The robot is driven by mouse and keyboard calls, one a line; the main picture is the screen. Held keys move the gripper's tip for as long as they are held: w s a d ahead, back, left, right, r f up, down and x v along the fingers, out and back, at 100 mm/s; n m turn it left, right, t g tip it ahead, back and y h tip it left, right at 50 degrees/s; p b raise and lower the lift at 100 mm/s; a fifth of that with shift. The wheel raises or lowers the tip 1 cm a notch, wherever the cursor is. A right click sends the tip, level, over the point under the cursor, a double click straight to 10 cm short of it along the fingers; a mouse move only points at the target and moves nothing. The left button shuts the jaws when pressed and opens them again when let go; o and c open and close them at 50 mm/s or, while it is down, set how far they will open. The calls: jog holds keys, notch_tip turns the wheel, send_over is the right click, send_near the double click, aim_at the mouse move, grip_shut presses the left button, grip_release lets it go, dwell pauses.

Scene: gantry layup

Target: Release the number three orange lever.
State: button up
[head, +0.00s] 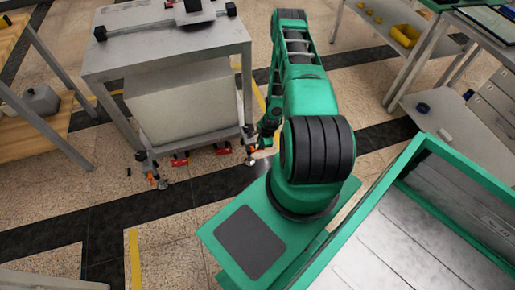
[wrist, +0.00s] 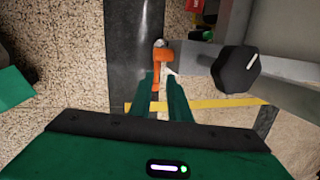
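An orange lever (wrist: 160,60) shows in the wrist view just beyond my fingertips, its near end reaching between them. My gripper (wrist: 162,80) has its two green fingers apart, with a narrow gap; I see no clear grip on the lever. In the head view my gripper (head: 268,130) is low beside the right front leg of the grey table, largely hidden by my arm. Another orange lever (head: 152,178) is on the foot at the left front leg. No number can be read on either lever.
The grey table (head: 165,50) has a large pale box (head: 185,103) under it. Red parts (head: 180,159) sit beneath the box. A dark hexagonal knob (wrist: 237,69) is close on the right in the wrist view. A wooden bench (head: 40,140) stands left. Floor in front is clear.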

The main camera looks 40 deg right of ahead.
jog(key=shift+v, duration=2.55)
jog(key=shift+s, duration=0.1)
